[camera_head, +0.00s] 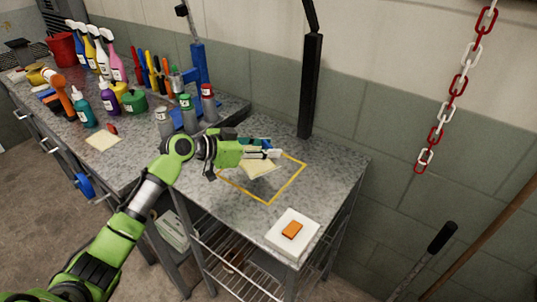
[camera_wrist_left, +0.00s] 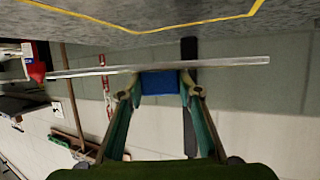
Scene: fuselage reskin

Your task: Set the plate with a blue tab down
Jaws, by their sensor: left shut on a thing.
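My left gripper (camera_head: 264,154) is over the right-hand counter, above the area marked by a yellow outline (camera_head: 288,187). In the left wrist view, its fingers (camera_wrist_left: 160,88) are shut on the blue tab (camera_wrist_left: 160,82) of the plate. The thin grey plate (camera_wrist_left: 225,64) shows there nearly edge-on, apart from the counter surface. In the head view, a pale yellow sheet (camera_head: 260,169) shows beneath the gripper within the outline; I cannot tell whether it is the plate. The outline also shows at the top of the wrist view (camera_wrist_left: 150,29). My right gripper is not in view.
A white block with an orange piece (camera_head: 292,230) lies near the counter's front right corner. Another pale sheet (camera_head: 103,140) lies on the left counter. Counter within the outline's right part is bare.

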